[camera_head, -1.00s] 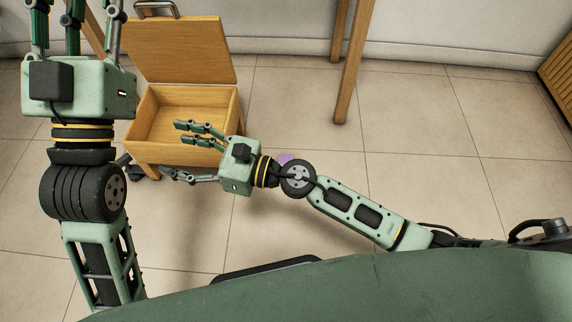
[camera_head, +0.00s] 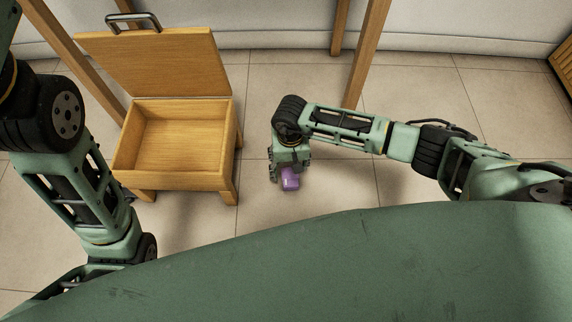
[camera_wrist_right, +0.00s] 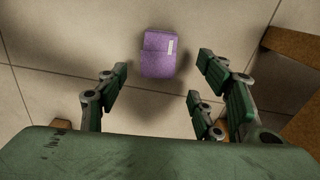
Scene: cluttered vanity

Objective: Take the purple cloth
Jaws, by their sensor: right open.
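The purple cloth (camera_head: 290,179) is a small folded block with a pale label. It lies on the tiled floor to the right of the wooden box. In the right wrist view the cloth (camera_wrist_right: 159,52) is beyond the fingertips and nothing touches it. My right gripper (camera_head: 280,174) points down over the cloth and partly hides it in the head view. In the right wrist view the right gripper (camera_wrist_right: 163,85) has its fingers spread wide and empty. My left arm is at the left edge of the head view, with its gripper out of the picture.
An open wooden box (camera_head: 180,143) with its lid raised stands on short legs left of the cloth; it looks empty. Wooden table legs (camera_head: 367,55) stand behind. The floor around the cloth is clear.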

